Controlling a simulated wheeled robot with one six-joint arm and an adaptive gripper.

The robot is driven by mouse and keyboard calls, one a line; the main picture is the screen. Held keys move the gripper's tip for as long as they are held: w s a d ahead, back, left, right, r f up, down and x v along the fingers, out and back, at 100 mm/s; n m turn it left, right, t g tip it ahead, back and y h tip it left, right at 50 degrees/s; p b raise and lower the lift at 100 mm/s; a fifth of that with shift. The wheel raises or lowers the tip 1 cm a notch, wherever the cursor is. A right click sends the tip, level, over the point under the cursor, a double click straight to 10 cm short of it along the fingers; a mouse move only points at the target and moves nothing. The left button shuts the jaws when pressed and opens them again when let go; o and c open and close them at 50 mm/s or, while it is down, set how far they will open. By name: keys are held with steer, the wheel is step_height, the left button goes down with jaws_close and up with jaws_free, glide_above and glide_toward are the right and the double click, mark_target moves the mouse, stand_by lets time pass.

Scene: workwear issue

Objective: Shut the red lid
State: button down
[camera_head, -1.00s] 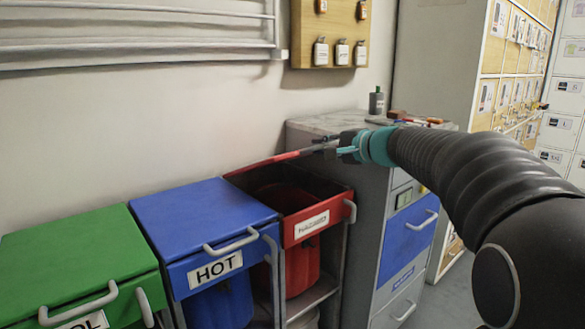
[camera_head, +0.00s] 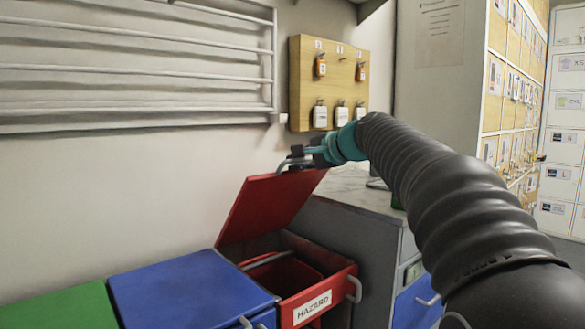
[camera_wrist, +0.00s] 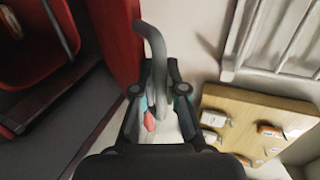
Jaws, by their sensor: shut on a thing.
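The red lid (camera_head: 268,205) of the hazard bin (camera_head: 312,305) stands raised at a slant in the head view, with its broad red face showing. The bin's mouth is open below it. My gripper (camera_head: 294,162) is at the lid's upper edge, shut on its grey handle. In the wrist view, the curved handle (camera_wrist: 153,42) runs between the fingers of my gripper (camera_wrist: 155,78), and the lid (camera_wrist: 118,40) lies just left of them. Part of the bin's open inside (camera_wrist: 30,45) shows at far left.
A blue lid (camera_head: 190,290) and a green lid (camera_head: 65,308) are shut to the left. A grey cabinet (camera_head: 350,230) stands right of the hazard bin. A wooden key board (camera_head: 328,85) and a white rail rack (camera_head: 140,65) hang on the wall behind.

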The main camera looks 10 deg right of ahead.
steer(key=shift+w+d+r, duration=0.15)
steer(key=shift+d+r, duration=0.05)
steer(key=c, duration=1.6)
jaws_free()
steer(key=o, duration=0.4)
steer(key=shift+d, duration=0.3)
steer(key=shift+a+f, duration=0.1)
steer(key=shift+a, duration=0.3)
steer(key=v, duration=1.2)
